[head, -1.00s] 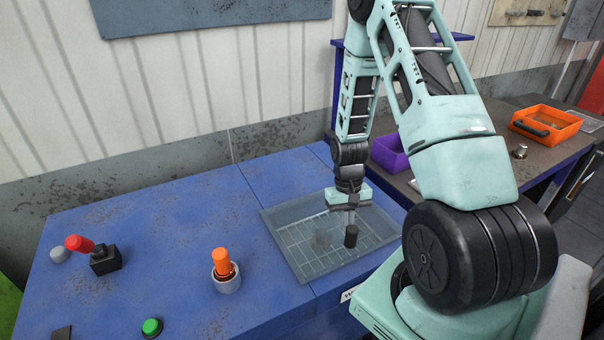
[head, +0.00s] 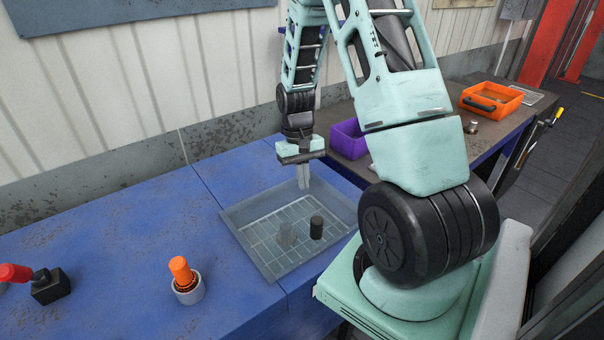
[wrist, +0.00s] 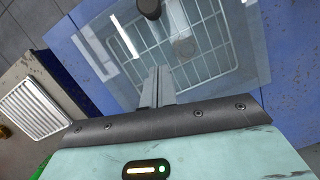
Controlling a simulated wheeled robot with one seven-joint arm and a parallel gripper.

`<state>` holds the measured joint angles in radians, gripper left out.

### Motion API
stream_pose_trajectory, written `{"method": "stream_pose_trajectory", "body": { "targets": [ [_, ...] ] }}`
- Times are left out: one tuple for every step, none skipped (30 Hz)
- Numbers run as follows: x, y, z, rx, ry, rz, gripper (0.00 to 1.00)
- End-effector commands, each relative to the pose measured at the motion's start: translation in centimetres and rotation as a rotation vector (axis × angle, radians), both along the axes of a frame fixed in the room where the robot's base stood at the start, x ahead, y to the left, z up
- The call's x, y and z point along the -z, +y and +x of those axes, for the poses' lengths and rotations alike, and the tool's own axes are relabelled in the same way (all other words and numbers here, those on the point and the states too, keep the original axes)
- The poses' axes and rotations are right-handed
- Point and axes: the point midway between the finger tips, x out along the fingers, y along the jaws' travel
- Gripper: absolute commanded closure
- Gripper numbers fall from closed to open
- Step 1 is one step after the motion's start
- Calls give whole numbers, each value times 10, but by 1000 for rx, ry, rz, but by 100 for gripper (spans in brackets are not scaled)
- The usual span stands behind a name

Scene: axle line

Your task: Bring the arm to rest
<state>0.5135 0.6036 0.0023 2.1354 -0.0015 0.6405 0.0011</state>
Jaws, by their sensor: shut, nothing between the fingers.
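My gripper (head: 304,178) hangs from my mint-green arm with its fingers pointing down, above the far part of a clear shallow tray (head: 251,258) with a grid floor. Its fingers are together and empty; they also show in the wrist view (wrist: 158,82). A dark cylinder (head: 316,228) stands upright in the tray, apart from the fingers, and shows at the top of the wrist view (wrist: 149,8). A grey piece (head: 287,238) sits beside it in the tray, its shape unclear.
The tray lies on a blue bench (head: 120,240). An orange plug in a grey cup (head: 187,291) and a red-handled lever (head: 48,286) stand left. A purple bin (head: 349,139), an orange bin (head: 491,101) and a small metal part (head: 471,127) are on the side table.

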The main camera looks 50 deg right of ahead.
Motion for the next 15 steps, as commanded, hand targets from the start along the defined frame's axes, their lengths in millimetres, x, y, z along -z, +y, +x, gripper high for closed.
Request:
{"method": "stream_pose_trajectory", "body": {
  "targets": [
    [-5, -1, 3, 0, -3, -2, 100],
    [-9, -2, 3, 0, -3, -1, 100],
    [-13, -2, 4, 0, -3, -1, 100],
    [-15, -2, 4, 0, -2, -1, 100],
    [-17, -2, 4, 0, -1, 0, 100],
    [-19, -3, 5, 0, -1, 0, 100],
    [-20, -3, 5, 0, -1, 0, 100],
    [-21, -3, 5, 0, -1, 0, 100],
    [-22, -3, 5, 0, -1, 0, 100],
    [-22, -3, 5, 0, -1, 0, 100],
    [-22, -3, 5, 0, -1, 0, 100],
    [-22, -3, 5, 0, 0, 0, 100],
    [-22, -3, 5, 0, 0, 0, 100],
    [-22, -3, 5, 0, 0, 0, 100],
    [-22, -3, 5, 0, 0, 0, 100]
  ]
}}
